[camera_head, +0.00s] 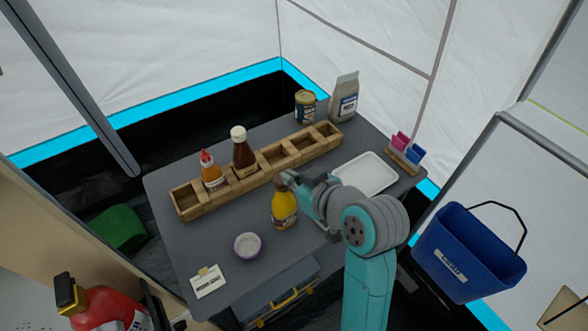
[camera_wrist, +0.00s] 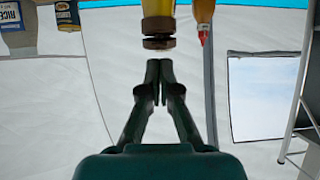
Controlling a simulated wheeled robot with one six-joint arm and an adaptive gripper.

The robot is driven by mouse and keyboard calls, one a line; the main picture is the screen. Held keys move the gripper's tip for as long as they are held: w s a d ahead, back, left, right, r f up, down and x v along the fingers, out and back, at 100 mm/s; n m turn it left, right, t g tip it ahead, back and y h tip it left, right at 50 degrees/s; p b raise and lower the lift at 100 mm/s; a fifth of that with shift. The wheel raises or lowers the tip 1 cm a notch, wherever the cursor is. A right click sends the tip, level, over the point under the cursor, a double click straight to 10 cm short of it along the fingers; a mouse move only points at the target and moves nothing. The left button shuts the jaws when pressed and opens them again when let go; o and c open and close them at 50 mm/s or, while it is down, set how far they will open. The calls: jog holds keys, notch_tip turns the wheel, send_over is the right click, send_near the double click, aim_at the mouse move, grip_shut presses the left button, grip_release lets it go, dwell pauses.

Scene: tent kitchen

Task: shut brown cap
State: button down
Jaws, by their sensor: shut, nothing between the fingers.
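A yellow bottle (camera_head: 284,208) stands upright on the grey table, left of my arm. Its brown cap (camera_head: 280,184) is partly hidden by my gripper (camera_head: 287,177) in the head view. In the wrist view, which looks upside down, the yellow bottle (camera_wrist: 158,12) comes in from the top edge and its brown cap (camera_wrist: 158,43) shows as stacked brown parts.
A wooden compartment box (camera_head: 275,158) holds a red-tipped bottle (camera_head: 211,172) and a dark sauce bottle (camera_head: 243,155) behind the yellow bottle. A white tray (camera_head: 366,173) lies at the right. A small bowl (camera_head: 247,246) and a card (camera_head: 208,283) lie at the front left.

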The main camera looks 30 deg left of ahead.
aim_at(288, 188)
jog(key=shift+d+f, duration=0.15)
jog(key=shift+f, duration=0.3)
jog(key=shift+s+d+f, duration=0.1)
jog(key=shift+d+f, duration=0.1)
jog(key=shift+f, duration=0.45)
jog(key=shift+s+d+f, duration=0.1)
jog(key=shift+d+f, duration=0.1)
jog(key=shift+f, duration=0.45)
jog(key=shift+r, duration=0.15)
jog(key=shift+r, duration=0.7)
